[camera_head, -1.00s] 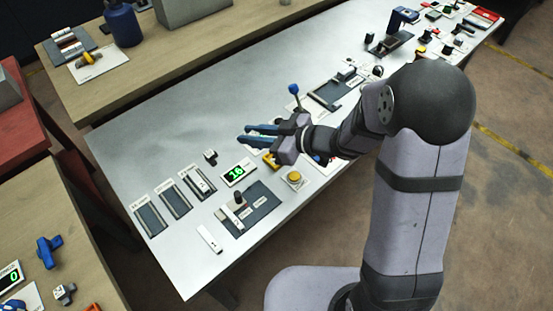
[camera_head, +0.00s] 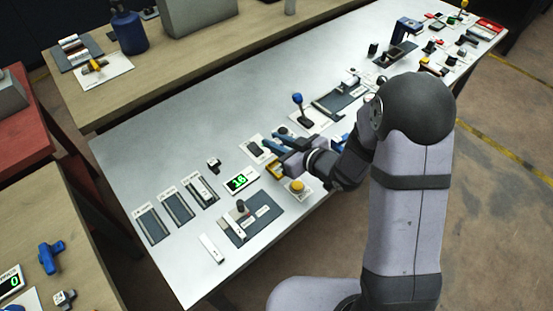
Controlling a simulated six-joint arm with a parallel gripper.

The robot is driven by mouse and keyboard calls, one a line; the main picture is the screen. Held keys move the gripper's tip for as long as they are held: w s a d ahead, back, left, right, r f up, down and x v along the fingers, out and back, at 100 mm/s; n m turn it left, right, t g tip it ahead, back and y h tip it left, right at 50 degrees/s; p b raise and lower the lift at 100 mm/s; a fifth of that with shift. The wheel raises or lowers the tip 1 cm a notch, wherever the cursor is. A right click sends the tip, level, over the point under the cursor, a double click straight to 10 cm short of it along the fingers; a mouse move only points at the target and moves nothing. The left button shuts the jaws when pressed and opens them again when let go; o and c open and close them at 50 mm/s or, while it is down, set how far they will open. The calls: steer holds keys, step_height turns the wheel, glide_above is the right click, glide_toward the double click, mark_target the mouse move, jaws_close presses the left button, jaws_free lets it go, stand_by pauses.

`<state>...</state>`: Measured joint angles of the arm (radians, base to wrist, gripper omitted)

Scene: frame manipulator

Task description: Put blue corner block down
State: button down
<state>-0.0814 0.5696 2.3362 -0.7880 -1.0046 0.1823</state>
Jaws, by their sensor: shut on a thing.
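My gripper (camera_head: 280,142) is low over the middle of the grey table, pointing left, shut on the blue corner block. Blue shows at the jaws, but the block's outline cannot be told from the fingers at this size. Its lower side and its gap to the table are hidden. A white plate with a dark part (camera_head: 254,149) lies just left of the jaws. Another blue part (camera_head: 336,142) shows right of the gripper, partly hidden by the arm.
A blue-knobbed lever (camera_head: 299,108) stands close behind the gripper. In front are a yellow button (camera_head: 297,187), a yellow part (camera_head: 275,171), a green-lit display (camera_head: 240,181) and a dark slotted panel (camera_head: 262,214). The grey table's (camera_head: 150,155) left rear is bare.

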steer(key=shift+f, duration=3.5)
steer(key=shift+f, duration=0.15)
steer(key=shift+f+b, duration=0.3)
steer(key=shift+f, duration=0.05)
steer(key=shift+f, duration=0.15)
steer(key=c, duration=1.6)
jaws_free()
